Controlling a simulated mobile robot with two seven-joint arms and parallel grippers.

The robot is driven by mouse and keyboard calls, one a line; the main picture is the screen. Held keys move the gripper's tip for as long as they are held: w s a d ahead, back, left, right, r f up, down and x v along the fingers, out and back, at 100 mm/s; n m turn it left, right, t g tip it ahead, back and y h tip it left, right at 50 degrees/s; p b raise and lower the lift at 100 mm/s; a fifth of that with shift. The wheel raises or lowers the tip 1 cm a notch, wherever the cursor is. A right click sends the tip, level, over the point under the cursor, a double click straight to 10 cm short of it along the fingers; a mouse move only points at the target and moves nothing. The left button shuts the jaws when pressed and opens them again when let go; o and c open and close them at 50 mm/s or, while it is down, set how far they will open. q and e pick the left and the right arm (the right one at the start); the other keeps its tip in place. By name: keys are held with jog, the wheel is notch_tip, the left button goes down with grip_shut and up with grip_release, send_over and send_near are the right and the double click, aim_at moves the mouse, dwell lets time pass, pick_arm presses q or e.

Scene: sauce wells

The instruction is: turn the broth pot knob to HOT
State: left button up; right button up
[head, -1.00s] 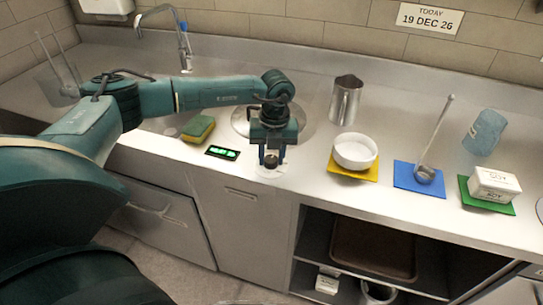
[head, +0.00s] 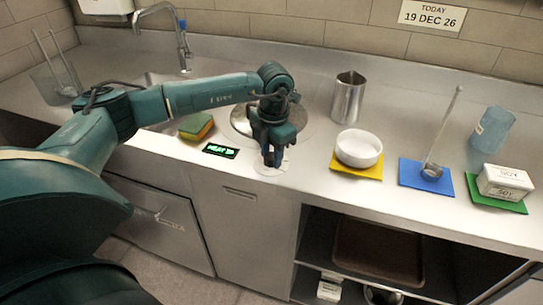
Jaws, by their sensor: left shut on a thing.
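The broth pot (head: 239,121) is sunk in the counter as a round steel lid with a wide rim, partly hidden behind my left arm. My left gripper (head: 272,161) points down in front of it, shut on the knob, which the fingers now mostly hide. A pale round dial plate (head: 268,170) shows around the fingertips; its marks are too small to read. A black display (head: 220,151) left of the knob shows green text that seems to begin with HEAT; the rest is unclear. My right gripper is not in view.
A sponge (head: 196,126) lies left, near the sink. A steel jug (head: 347,97) stands behind a white bowl (head: 359,148) on a yellow mat. Further right are a ladle (head: 432,170) on blue, a SOY box (head: 503,182) on green and a tilted blue container (head: 491,128).

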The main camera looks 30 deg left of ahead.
pick_arm(q)
jog(key=m+b, duration=0.2)
jog(key=m, duration=0.2)
jog(key=shift+m, duration=0.3)
jog(key=m+b, duration=0.1)
jog(key=m, duration=0.2)
jog(key=shift+m, duration=0.3)
jog(key=m+b, duration=0.2)
jog(key=m, duration=0.2)
jog(key=shift+a+h, duration=0.1)
jog(key=shift+h, duration=0.2)
jog(key=m+b, duration=0.1)
jog(key=m, duration=0.4)
jog(key=m+b, duration=0.1)
jog(key=m, duration=0.4)
jog(key=shift+w+r, duration=0.1)
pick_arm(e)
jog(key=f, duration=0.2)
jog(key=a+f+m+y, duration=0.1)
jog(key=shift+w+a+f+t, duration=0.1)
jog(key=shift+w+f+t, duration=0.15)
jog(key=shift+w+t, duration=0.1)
pick_arm(q)
jog(key=shift+m, duration=0.4)
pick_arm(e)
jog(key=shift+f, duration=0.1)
pick_arm(q)
jog(key=o, duration=1)
jog(key=shift+c, duration=0.2)
